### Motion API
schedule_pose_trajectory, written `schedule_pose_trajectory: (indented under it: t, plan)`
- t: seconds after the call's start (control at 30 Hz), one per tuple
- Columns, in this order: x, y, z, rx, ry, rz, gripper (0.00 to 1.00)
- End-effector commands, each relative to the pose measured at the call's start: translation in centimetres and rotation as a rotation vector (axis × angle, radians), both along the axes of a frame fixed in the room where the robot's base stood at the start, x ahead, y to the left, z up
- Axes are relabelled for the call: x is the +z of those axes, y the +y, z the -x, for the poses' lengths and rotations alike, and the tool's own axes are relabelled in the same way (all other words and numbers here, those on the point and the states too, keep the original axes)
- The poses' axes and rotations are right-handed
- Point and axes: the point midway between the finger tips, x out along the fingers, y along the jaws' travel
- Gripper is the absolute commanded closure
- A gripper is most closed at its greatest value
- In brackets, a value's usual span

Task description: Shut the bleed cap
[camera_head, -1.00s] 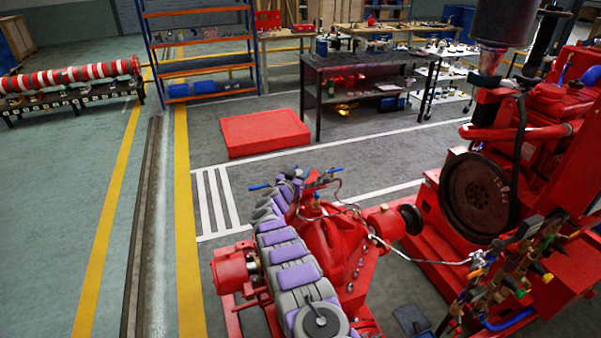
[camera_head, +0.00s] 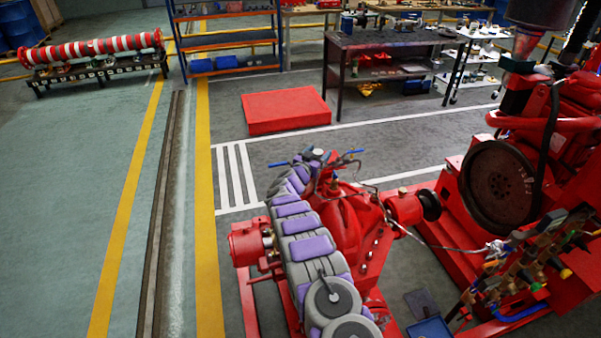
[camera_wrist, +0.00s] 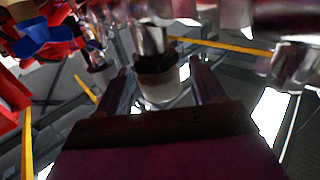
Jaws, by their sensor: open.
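In the wrist view my gripper (camera_wrist: 162,82) is open, with one dark finger on each side of a metal fitting (camera_wrist: 156,66). The fitting has a dark hex-like band and a pale rounded end. It may be the bleed cap, but I cannot be sure. The fingers look apart from it. In the head view my grey and purple arm reaches up to the red pump (camera_head: 345,215), beside blue handles (camera_head: 277,164). The gripper's tip and the cap are too small or hidden there.
A blue handle (camera_wrist: 45,38) is close at upper left in the wrist view. The engine with its dark flywheel (camera_head: 498,188) stands right of the pump. A red block (camera_head: 286,109) lies behind.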

Motion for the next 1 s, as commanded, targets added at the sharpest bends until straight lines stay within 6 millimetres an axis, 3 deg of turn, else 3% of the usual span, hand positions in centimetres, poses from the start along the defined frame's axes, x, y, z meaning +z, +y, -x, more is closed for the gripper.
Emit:
schedule_pose_trajectory:
  t: [0.57,1.0]
  plan:
    - [0.2,3.7,5.2,0.005,-0.001,-0.003,0.32]
    - [0.1,7.5,10.9,0.003,0.0,-0.001,0.32]
